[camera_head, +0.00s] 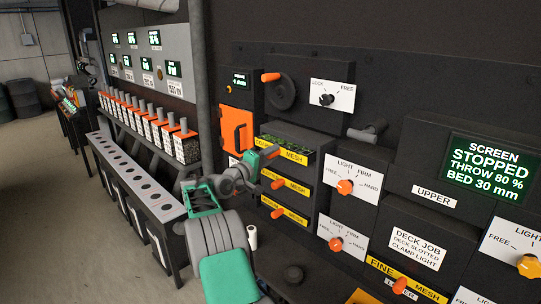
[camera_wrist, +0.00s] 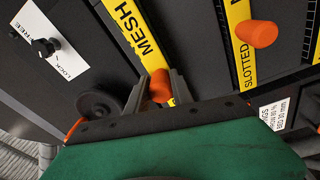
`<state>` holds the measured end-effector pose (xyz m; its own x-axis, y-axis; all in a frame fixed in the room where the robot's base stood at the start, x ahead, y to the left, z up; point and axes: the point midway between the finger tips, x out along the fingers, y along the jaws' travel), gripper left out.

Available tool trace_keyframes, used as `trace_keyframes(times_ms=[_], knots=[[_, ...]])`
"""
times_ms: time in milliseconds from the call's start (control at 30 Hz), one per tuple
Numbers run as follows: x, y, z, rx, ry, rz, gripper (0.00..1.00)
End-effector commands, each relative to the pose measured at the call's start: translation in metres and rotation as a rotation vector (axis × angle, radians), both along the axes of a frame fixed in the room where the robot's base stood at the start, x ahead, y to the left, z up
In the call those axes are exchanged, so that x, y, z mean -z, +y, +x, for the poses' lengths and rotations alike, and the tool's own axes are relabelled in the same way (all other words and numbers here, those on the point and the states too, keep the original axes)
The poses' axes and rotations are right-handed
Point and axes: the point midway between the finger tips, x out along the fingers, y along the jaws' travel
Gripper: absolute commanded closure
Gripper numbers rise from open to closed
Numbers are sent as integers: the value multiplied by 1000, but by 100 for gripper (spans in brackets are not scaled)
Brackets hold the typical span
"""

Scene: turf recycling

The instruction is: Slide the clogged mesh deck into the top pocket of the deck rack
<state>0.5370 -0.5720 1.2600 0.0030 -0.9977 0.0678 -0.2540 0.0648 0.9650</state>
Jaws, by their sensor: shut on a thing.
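The clogged mesh deck (camera_head: 296,154) has a yellow front label reading MESH and green clippings on its upper face. It sits at the top pocket of the dark deck rack (camera_head: 313,192), with some of its green upper face showing; how deep it is in, I cannot tell. My gripper (camera_head: 268,153) is in front of the deck's left half. In the wrist view, my gripper (camera_wrist: 160,88) is shut on the deck's orange knob (camera_wrist: 160,80). The yellow label (camera_wrist: 137,27) runs up from there.
Lower yellow-fronted decks with orange knobs (camera_head: 277,184) sit in the rack below. A black handwheel (camera_head: 281,91) and LOCK/FREE dial (camera_head: 327,99) are above. Clamp dials (camera_head: 345,187) stand close on the right, an orange panel (camera_head: 236,128) on the left.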

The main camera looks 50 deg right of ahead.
Motion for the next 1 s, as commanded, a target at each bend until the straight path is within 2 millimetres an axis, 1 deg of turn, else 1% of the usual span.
trace_keyframes(times_ms=[33,1000], knots=[[-4,-1,0,0,-4,-4,100],[-4,-23,-2,0,-4,-5,100]])
